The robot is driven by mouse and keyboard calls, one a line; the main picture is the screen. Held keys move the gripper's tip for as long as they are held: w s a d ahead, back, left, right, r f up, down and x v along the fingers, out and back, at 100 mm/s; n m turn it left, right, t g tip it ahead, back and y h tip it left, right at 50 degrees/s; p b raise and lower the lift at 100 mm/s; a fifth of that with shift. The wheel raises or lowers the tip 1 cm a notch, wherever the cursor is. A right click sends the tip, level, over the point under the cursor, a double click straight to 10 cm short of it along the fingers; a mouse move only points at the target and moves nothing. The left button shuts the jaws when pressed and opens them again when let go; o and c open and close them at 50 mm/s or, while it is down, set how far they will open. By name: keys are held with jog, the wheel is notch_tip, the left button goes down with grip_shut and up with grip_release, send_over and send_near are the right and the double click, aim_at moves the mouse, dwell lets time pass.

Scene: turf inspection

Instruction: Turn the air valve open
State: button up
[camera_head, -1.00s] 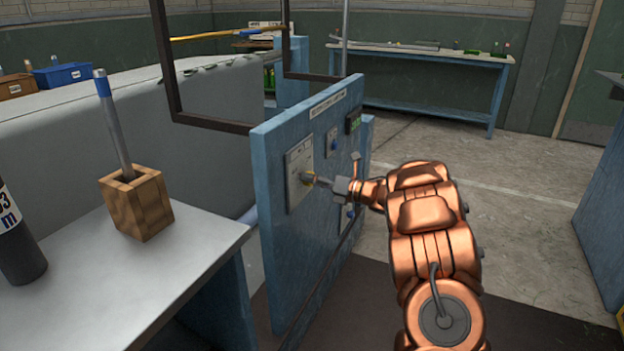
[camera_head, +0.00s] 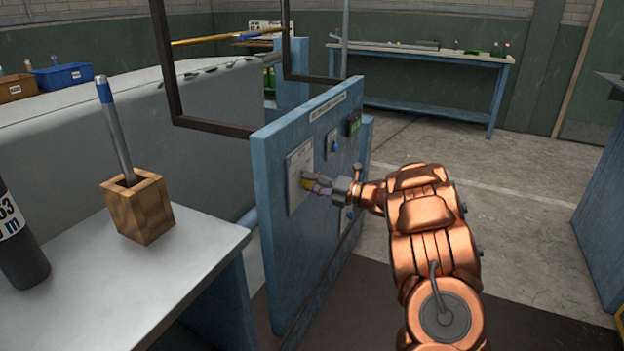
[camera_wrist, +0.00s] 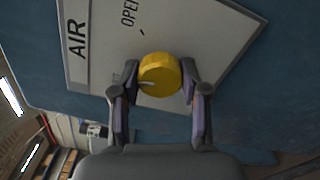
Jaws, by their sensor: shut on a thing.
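The air valve is a round yellow knob (camera_wrist: 160,74) on a white plate (camera_wrist: 200,38) marked "AIR" and "OPEN", fixed to a blue panel. In the wrist view my gripper (camera_wrist: 158,92) has one finger on each side of the knob, shut on it. The knob has a pale mark near its lower left edge. A small dark mark shows on the plate between the knob and the word "OPEN". In the head view the knob (camera_head: 308,183) is small and partly hidden by my gripper (camera_head: 314,184). The plate appears tilted in the wrist view.
The blue panel (camera_head: 275,240) also carries a blue button (camera_head: 334,146) and a green display (camera_head: 354,123). A dark frame (camera_head: 215,124) rises behind it. A grey table (camera_head: 200,262) with a wooden block (camera_head: 138,207) stands at left. The floor at right is open.

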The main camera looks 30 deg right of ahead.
jog(key=m+p, duration=0.1)
jog(key=m, duration=0.1)
jog(key=m+p, duration=0.1)
jog(key=m, duration=0.1)
jog(key=m+p, duration=0.2)
jog(key=shift+r+m, duration=0.3)
jog(key=m+p, duration=0.4)
jog(key=m, duration=0.1)
jog(key=shift+f, duration=0.1)
jog(key=shift+m, duration=0.3)
jog(key=o, duration=1.1)
jog(key=shift+o, duration=0.2)
jog(key=shift+f, duration=0.1)
jog(key=v, duration=1.2)
jog(key=shift+w, duration=0.1)
